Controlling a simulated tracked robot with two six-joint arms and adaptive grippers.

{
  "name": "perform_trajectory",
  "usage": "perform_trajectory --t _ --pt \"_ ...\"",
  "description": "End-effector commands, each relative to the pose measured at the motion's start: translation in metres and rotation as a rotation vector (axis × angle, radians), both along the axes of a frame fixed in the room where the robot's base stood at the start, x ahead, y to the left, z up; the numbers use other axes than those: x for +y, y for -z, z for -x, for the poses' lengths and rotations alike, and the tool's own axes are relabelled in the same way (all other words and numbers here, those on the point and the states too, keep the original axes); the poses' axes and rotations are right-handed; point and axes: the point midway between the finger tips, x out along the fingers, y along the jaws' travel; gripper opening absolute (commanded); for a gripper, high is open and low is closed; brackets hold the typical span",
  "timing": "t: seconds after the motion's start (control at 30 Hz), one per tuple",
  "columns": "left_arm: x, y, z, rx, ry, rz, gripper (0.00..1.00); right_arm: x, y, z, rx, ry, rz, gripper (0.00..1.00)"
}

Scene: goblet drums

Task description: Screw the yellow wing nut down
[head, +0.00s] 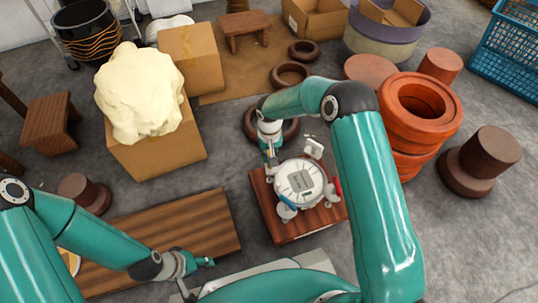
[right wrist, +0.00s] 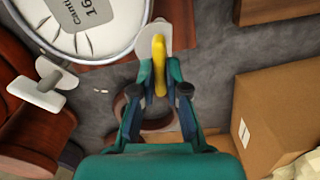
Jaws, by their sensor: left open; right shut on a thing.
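The yellow wing nut (right wrist: 159,62) is between the fingertips of my right gripper (right wrist: 160,76) in the right wrist view, with the fingers shut on it. A pale lug (right wrist: 147,42) shows just behind it, at the edge of the drum (right wrist: 90,18). I cannot tell how deep the nut sits on its thread. In the head view the drum (head: 299,182) has a white printed top, and my right gripper (head: 269,148) is at its upper left edge. My left gripper (head: 208,262) is open and empty, low over the wooden board, away from the drum.
The drum sits on a small wooden stand (head: 273,222). Orange clay rings (head: 419,105) stand to the right. A cardboard box (head: 155,150) bears a cream lump (head: 140,90) on the left.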

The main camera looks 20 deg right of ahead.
Motion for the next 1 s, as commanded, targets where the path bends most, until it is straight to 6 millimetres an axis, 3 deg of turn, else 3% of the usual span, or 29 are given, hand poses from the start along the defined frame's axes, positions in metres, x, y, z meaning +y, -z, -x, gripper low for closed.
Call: perform_trajectory --t 0.13,0.17,0.3,0.67,0.83,1.0 --pt "0.000 0.000 0.000 0.000 0.000 0.000 0.45 -0.001 0.000 0.000 0.000 0.000 0.001 0.00" --pt "0.000 0.000 0.000 0.000 0.000 0.000 0.45 -0.001 0.000 0.000 0.000 0.000 0.001 0.18" --pt "0.000 0.000 0.000 0.000 0.000 0.000 0.45 0.000 0.000 0.000 0.000 -0.001 0.001 0.39" --pt "0.000 -0.001 0.000 0.000 0.000 0.000 0.45 0.000 -0.004 0.000 -0.001 -0.001 0.000 0.39" --pt "0.000 -0.001 0.000 0.000 0.000 0.000 0.45 0.000 -0.023 -0.001 -0.004 0.000 0.001 0.39" --pt "0.000 -0.001 0.000 0.000 0.000 0.000 0.45 0.000 -0.056 -0.001 -0.004 -0.001 0.000 0.39"
